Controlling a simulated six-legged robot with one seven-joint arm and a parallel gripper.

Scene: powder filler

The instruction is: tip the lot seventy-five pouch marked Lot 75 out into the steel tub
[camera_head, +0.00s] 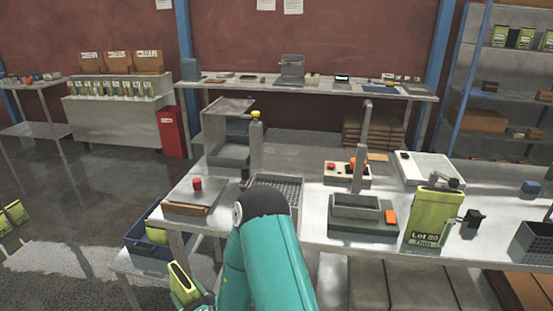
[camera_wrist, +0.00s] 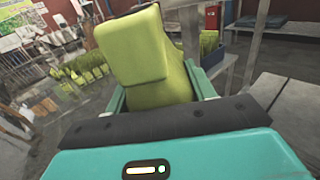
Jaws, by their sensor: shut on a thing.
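My gripper (camera_wrist: 160,92) is shut on a green pouch (camera_wrist: 135,48), which stands up between its fingers in the wrist view. In the head view the held pouch (camera_head: 182,282) is low at the left of my teal arm, beside the table's front left corner. Its marking does not show, so I cannot read its lot.
A blue crate (camera_head: 140,262) with a green pouch in it stands left of the table. A red-button box (camera_head: 188,205), a mesh-topped tray (camera_head: 285,182) and a dark bin (camera_head: 536,243) are on the table. Several pouches line a far counter.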

